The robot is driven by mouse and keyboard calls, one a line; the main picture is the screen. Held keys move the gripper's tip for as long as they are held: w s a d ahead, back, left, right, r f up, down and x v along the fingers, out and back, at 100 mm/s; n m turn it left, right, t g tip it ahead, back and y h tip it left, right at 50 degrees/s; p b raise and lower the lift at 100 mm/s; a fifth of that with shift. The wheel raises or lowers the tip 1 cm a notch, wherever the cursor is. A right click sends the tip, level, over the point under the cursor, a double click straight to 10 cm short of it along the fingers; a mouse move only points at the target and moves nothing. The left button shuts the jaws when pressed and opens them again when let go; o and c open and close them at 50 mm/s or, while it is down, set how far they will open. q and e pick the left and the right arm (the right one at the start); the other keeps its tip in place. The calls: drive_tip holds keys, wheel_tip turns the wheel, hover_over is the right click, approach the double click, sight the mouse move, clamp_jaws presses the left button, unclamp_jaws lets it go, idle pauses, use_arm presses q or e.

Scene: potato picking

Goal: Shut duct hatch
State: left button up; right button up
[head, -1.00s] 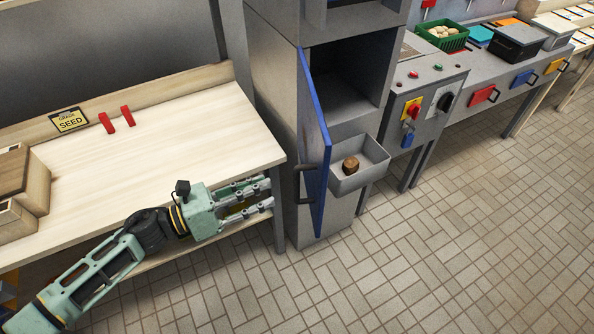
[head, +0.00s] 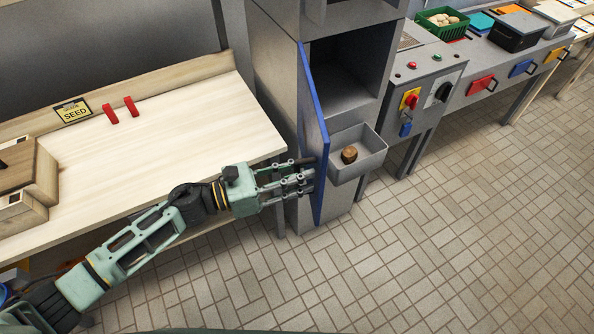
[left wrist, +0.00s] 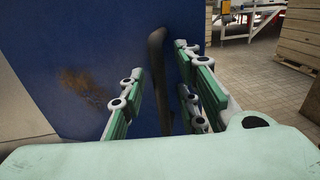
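The blue duct hatch (head: 314,125) is swung open at the left side of the grey cabinet's dark opening (head: 347,75). My left gripper (head: 312,175) is at the outer face of the hatch, over its dark handle. In the left wrist view the hatch (left wrist: 75,50) fills the left half, with a brown worn patch. Its dark bar handle (left wrist: 157,75) stands between the spread green-padded fingers of my left gripper (left wrist: 160,105). The fingers look open, with gaps to the handle. My right gripper is not in view.
A grey tray (head: 358,170) holding one brown potato (head: 349,154) juts out right beside the hatch. A wooden bench (head: 190,130) lies left, under my arm. A control box (head: 425,95) stands right. The tiled floor in front is clear.

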use_arm(q)
clamp_jaws()
idle(0.3)
drive_tip(key=shift+d, duration=0.15)
